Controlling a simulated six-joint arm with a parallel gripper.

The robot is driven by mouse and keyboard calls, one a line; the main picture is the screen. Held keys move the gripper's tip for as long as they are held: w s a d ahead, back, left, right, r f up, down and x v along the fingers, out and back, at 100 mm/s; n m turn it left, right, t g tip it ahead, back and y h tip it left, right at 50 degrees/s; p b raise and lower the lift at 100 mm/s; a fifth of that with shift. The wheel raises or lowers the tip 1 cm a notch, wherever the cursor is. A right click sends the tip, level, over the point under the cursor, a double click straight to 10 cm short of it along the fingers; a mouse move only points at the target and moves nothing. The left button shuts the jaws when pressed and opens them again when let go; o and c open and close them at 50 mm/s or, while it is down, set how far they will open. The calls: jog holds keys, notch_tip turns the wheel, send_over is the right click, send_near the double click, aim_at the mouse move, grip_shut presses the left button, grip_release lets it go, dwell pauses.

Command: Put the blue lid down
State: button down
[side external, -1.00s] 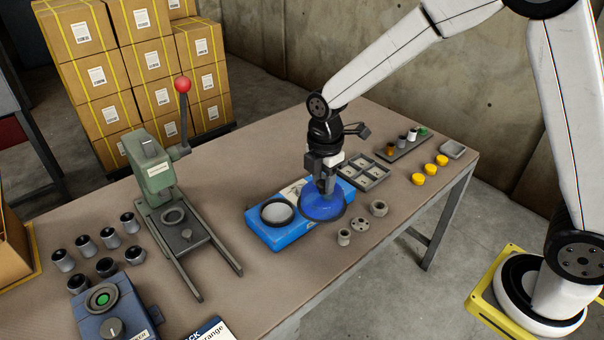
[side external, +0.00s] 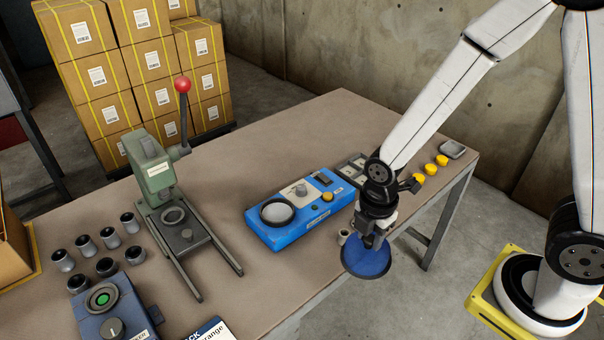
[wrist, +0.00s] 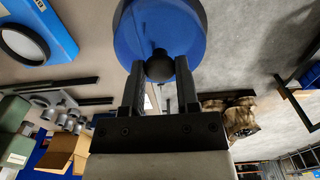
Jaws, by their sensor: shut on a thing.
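The blue lid (side external: 367,262) is a round translucent blue disc with a dark rim and a black knob. My gripper (side external: 372,238) is shut on the lid's knob and holds it in the air at the table's front edge. In the wrist view the lid (wrist: 160,28) fills the top middle, its knob between the two fingers of my gripper (wrist: 160,75). The blue device (side external: 300,212) lies on the table to the left, with a round grey dish, a knob and a yellow button on top. The lid is apart from it.
A green lever press (side external: 150,165) stands at the left, with several grey cylinders (side external: 108,238) beside it. A small ring part (side external: 343,236) is next to the lid. The table's back middle is clear.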

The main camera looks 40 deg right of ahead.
jog(key=shift+w, duration=0.15)
jog(key=w+a+f, duration=0.2)
jog(key=w+f, duration=0.7)
jog(key=w, duration=0.4)
jog(key=shift+f, duration=0.15)
jog(key=shift+w+f, duration=0.1)
jog(key=shift+w+f, duration=0.2)
jog(key=shift+f, duration=1.55)
jog(key=shift+f, duration=0.15)
